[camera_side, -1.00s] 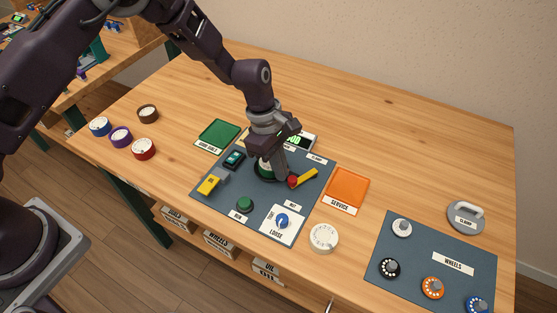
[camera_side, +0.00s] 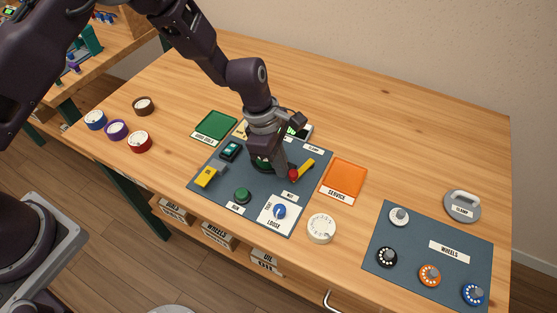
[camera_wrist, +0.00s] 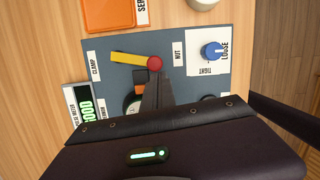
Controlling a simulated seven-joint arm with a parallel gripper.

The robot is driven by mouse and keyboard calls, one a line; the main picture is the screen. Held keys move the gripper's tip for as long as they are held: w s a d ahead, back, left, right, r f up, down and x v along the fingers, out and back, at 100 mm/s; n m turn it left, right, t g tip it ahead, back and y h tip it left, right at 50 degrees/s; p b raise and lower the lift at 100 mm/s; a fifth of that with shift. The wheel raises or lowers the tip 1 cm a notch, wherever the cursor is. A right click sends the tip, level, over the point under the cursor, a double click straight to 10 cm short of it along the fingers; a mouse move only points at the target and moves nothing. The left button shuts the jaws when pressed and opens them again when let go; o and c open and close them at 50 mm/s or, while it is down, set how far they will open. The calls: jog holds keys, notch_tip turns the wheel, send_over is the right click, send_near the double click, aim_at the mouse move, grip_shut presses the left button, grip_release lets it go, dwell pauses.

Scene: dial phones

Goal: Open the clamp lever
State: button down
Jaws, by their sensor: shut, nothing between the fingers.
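The clamp lever (camera_side: 306,167) is a yellow bar with a red knob (camera_side: 293,174) on its near end, on the dark panel. In the wrist view the yellow bar (camera_wrist: 128,58) runs nearly level to the red knob (camera_wrist: 154,63) at its right, beside the CLAMP label (camera_wrist: 95,66). My gripper (camera_side: 281,174) is low over the panel, just left of the red knob. In the wrist view my gripper's closed fingertips (camera_wrist: 158,82) come up right below the knob. The fingers are shut and empty. I cannot tell whether they touch the knob. My gripper hides most of a round green-rimmed thing (camera_wrist: 131,103).
The blue knob (camera_side: 279,212) on the white LOOSE plate, a green button (camera_side: 242,195) and a yellow-handled part (camera_side: 206,177) share the panel. A lit display (camera_wrist: 85,108) stands behind. The orange SERVICE tray (camera_side: 344,178) is to the right, with a white dial (camera_side: 321,228) nearer.

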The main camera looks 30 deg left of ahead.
aim_at(294, 175)
jog(key=d+n, duration=0.1)
jog(key=s+d+n, duration=0.1)
jog(key=n, duration=0.1)
jog(key=shift+s+d+t, duration=0.1)
jog(key=shift+d+t, duration=0.15)
jog(key=shift+t, duration=0.15)
jog(key=d+n, duration=0.1)
jog(key=n, duration=0.2)
jog(key=shift+s+d+t+y, duration=0.1)
jog(key=shift+d+t+y, duration=0.2)
jog(key=shift+d, duration=0.05)
jog(key=shift+w+a, duration=0.55)
jog(key=shift+w, duration=0.05)
jog(key=v, duration=1)
